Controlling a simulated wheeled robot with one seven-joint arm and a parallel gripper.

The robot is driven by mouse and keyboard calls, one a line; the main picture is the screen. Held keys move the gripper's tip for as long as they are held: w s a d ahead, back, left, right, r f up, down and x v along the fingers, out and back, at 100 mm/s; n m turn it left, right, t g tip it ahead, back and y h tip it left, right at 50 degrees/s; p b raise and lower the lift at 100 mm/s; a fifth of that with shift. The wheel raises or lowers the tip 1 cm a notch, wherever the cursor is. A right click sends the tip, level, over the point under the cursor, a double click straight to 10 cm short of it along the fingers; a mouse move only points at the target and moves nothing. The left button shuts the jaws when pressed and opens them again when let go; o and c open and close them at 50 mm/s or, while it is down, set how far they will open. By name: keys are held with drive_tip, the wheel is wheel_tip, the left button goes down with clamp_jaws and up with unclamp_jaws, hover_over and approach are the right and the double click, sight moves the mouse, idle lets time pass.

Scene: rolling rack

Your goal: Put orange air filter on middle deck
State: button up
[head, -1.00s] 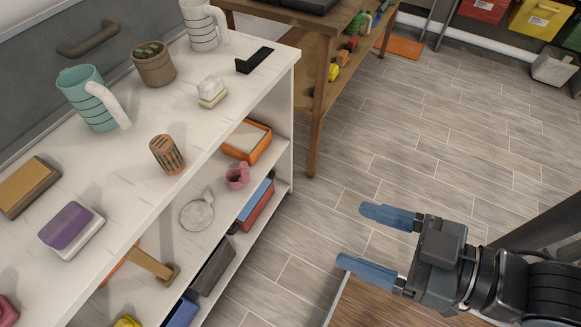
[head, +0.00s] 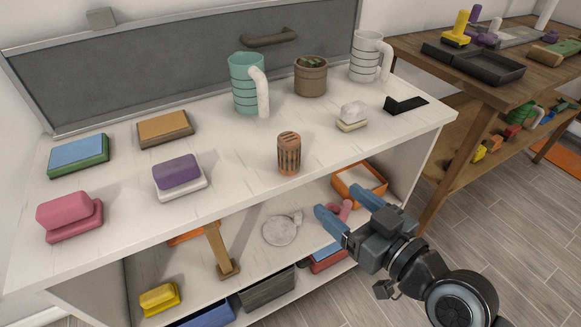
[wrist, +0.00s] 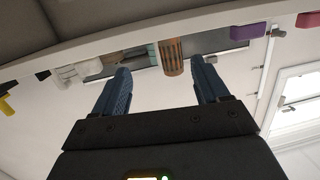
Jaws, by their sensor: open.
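The orange air filter (head: 289,153) is a small upright cylinder with dark slots. It stands near the front edge of the white rack's top deck (head: 235,197). The middle deck (head: 190,262) lies below, partly hidden by the top deck and my arm. My gripper (head: 341,204) is open and empty, in front of the rack, to the right of and lower in the picture than the filter, apart from it. In the wrist view the filter (wrist: 171,57) shows beyond and between the two blue fingers of my gripper (wrist: 160,68).
On the top deck are a teal mug (head: 246,85), a brown pot (head: 310,77), a white mug (head: 367,58) and several blocks. The middle deck holds a grey round item (head: 281,230) and an orange tray (head: 345,187). A wooden table (head: 425,60) stands at right.

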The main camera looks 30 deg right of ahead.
sight(282, 137)
drive_tip(key=w+r+y, duration=0.1)
drive_tip(key=w, duration=0.1)
drive_tip(key=w+r+n+b, duration=0.1)
drive_tip(key=w, duration=0.2)
drive_tip(key=w+r+y+b, duration=0.1)
drive_tip(key=w, duration=0.2)
drive_tip(key=shift+a+r+n+t+y, duration=0.3)
drive_tip(key=shift+a+n+t, duration=0.1)
drive_tip(key=shift+w+a+r, duration=0.2)
drive_tip(key=shift+w+r, duration=0.2)
drive_tip(key=shift+w, duration=0.2)
drive_tip(key=x, duration=0.2)
drive_tip(key=p+x, duration=0.1)
drive_tip(key=x, duration=0.1)
drive_tip(key=p+x, duration=0.1)
drive_tip(key=x, duration=0.1)
drive_tip(key=shift+w+a+r, duration=0.25)
drive_tip(key=shift+a+r, duration=0.05)
drive_tip(key=shift+r, duration=0.1)
drive_tip(key=shift+w+a, duration=0.1)
drive_tip(key=shift+w, duration=0.2)
drive_tip(key=shift+f, duration=0.1)
